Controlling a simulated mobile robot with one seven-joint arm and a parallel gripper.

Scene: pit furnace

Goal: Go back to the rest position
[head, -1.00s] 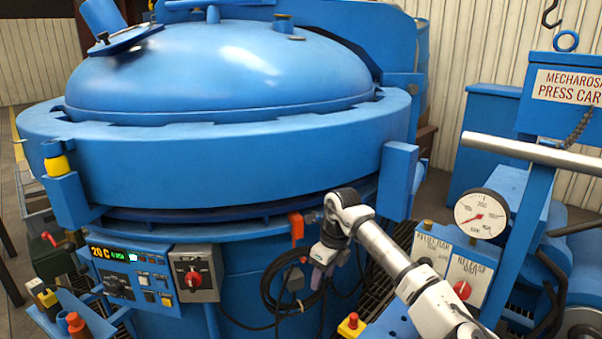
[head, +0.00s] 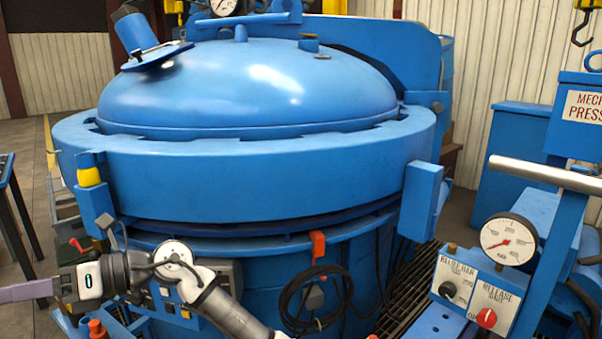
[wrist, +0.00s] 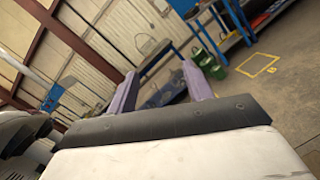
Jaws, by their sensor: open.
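My gripper (head: 28,291) is at the lower left of the head view, pointing left, in front of the furnace's control panel and clear of the furnace wall. Its purple fingers also show in the wrist view (wrist: 160,90), spread apart with nothing between them, so it is open and empty. My arm reaches in from the bottom of the head view and hides most of the control panel (head: 168,300).
The blue pit furnace (head: 250,165) with its domed lid fills the middle. A press cart with a gauge (head: 509,239) stands at right. An orange lever (head: 318,245) and black cables hang on the furnace front. Green buckets (wrist: 207,64) stand on open floor in the wrist view.

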